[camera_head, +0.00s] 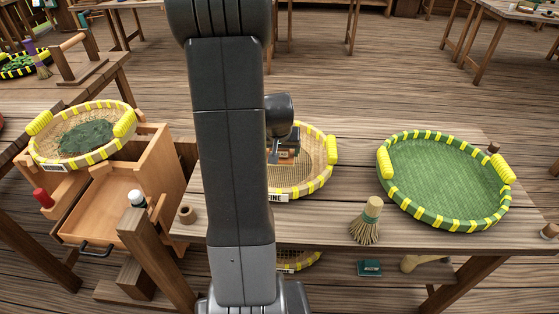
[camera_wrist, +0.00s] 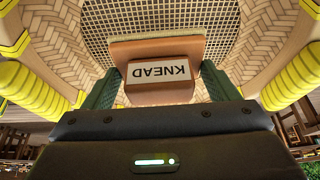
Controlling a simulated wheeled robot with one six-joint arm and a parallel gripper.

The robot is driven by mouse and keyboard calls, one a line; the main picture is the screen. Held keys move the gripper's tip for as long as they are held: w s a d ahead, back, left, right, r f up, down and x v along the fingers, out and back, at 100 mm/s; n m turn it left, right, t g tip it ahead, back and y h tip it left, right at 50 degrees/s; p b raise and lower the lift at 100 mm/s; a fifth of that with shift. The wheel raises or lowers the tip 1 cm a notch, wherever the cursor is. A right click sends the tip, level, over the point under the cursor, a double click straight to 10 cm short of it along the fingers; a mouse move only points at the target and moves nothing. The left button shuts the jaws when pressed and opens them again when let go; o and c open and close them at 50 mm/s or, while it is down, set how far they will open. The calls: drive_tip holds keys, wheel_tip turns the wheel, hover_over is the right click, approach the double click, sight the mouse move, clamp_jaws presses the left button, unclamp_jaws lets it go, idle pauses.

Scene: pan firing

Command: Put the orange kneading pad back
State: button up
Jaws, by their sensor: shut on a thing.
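The kneading pad, an orange-brown block with a white label reading KNEAD, shows in the wrist view (camera_wrist: 160,92). In the head view it is small and partly hidden (camera_head: 284,152). My gripper (camera_wrist: 160,84) is shut on its handle block, one dark finger on each side. The pad is over the meshed middle of a round woven basket with yellow-wrapped rim (camera_head: 318,184), whose label ends in INE. I cannot tell whether the pad touches the mesh. My arm hides the basket's left part in the head view.
A green round tray (camera_head: 440,175) stands to the right, with a small brush (camera_head: 367,222) before it. At left, a basket of green leaves (camera_head: 48,150) sits atop a wooden cabinet with an open drawer (camera_head: 103,214). A green box (camera_head: 369,268) lies on the lower shelf.

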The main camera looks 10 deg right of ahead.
sight(280, 160)
drive_tip(key=shift+f, duration=1.9)
drive_tip(key=shift+f+b, duration=0.3)
drive_tip(key=shift+b, duration=0.2)
drive_tip(key=o, duration=1.5)
drive_tip(key=shift+r, duration=0.1)
drive_tip(key=shift+p, duration=0.45)
drive_tip(key=v, duration=1.3)
drive_tip(key=shift+s+a+r, duration=0.2)
drive_tip(key=shift+s+r, duration=0.05)
drive_tip(key=shift+r, duration=0.05)
drive_tip(key=shift+f, duration=0.1)
